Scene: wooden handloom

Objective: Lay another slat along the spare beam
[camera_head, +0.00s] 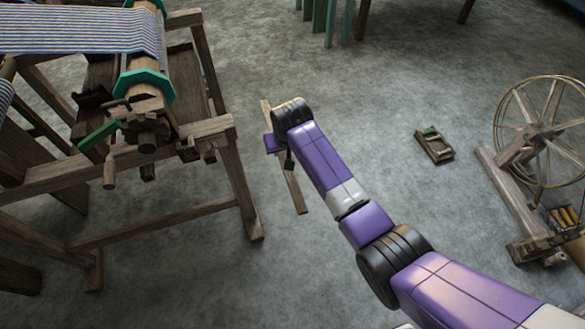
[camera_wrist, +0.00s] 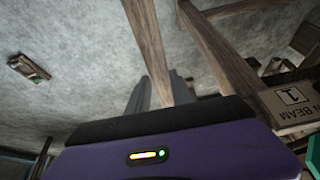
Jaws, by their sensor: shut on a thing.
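My gripper (camera_wrist: 160,94) is shut on a long brown wooden slat (camera_wrist: 149,45), its dark fingers on either side of it in the wrist view. In the head view the slat (camera_head: 294,188) hangs over open floor to the right of the loom, one end beyond my wrist and the other towards the camera. My wrist hides its middle and the grip there. The loom (camera_head: 233,180) carries a roller with teal end discs (camera_head: 150,85) and blue-striped cloth (camera_head: 75,32). I cannot tell which part is the spare beam.
A label ending in "N BEAM" (camera_wrist: 290,104) shows beside loom timbers at right in the wrist view. A small wooden tool (camera_head: 434,147) lies on the floor. A spinning wheel (camera_head: 540,130) stands at right. Teal legs (camera_head: 330,20) stand at the back. Floor between is clear.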

